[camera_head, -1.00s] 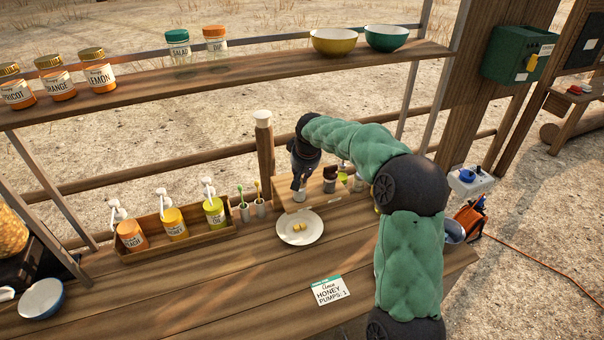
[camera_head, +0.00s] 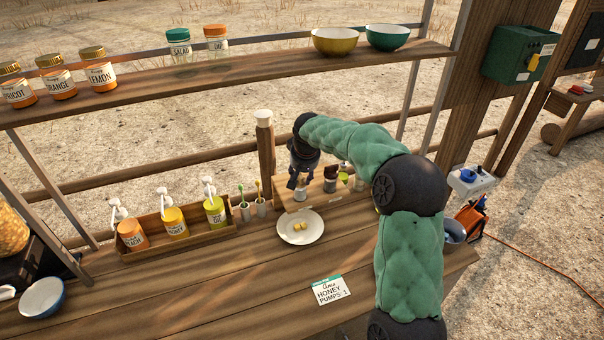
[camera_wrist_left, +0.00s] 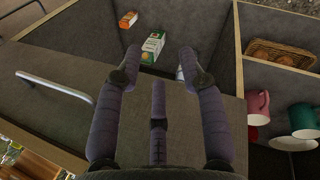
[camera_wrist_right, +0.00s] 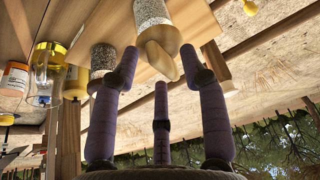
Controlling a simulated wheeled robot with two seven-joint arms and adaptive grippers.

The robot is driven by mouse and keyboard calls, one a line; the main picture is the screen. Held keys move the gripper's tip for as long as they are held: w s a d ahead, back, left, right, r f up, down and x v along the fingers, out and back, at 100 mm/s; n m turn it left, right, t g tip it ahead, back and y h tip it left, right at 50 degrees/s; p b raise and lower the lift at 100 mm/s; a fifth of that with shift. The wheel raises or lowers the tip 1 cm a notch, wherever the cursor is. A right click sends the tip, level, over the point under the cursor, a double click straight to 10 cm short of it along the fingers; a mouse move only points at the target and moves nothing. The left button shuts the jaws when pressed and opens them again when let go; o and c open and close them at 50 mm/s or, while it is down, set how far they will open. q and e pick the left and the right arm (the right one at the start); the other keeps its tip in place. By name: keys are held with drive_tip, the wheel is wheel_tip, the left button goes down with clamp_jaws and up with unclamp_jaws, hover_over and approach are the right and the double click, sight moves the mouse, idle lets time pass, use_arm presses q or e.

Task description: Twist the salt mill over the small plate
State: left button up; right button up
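The small white plate (camera_head: 286,230) lies on the wooden counter with small yellow pieces on it. My right gripper (camera_head: 300,182) is just behind the plate, over the left end of a low wooden rack (camera_head: 312,204). A small pale mill (camera_head: 300,195) stands below its fingers. In the right wrist view a mill with a speckled body (camera_wrist_right: 155,12) and a pale knob lies between the spread fingers; no finger clearly touches it. I cannot read a label to tell whether it is the salt mill. My left gripper (camera_wrist_left: 158,65) is open and empty over grey compartments, outside the head view.
More small containers (camera_head: 330,184) stand on the rack to the right. A card (camera_head: 331,290) lies in front. The counter left of the card is clear.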

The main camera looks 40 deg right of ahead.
drive_tip(key=shift+r, duration=0.1)
drive_tip(key=v, duration=1.1)
drive_tip(key=shift+s+r, duration=0.25)
drive_tip(key=shift+r, duration=0.1)
drive_tip(key=shift+a, duration=0.1)
drive_tip(key=b+x, duration=0.1)
drive_tip(key=x, duration=0.3)
drive_tip(key=b+x, duration=0.2)
drive_tip(key=x, duration=0.2)
drive_tip(key=b+x, duration=0.1)
drive_tip(key=x, duration=0.3)
drive_tip(key=shift+w, duration=0.35)
clamp_jaws()
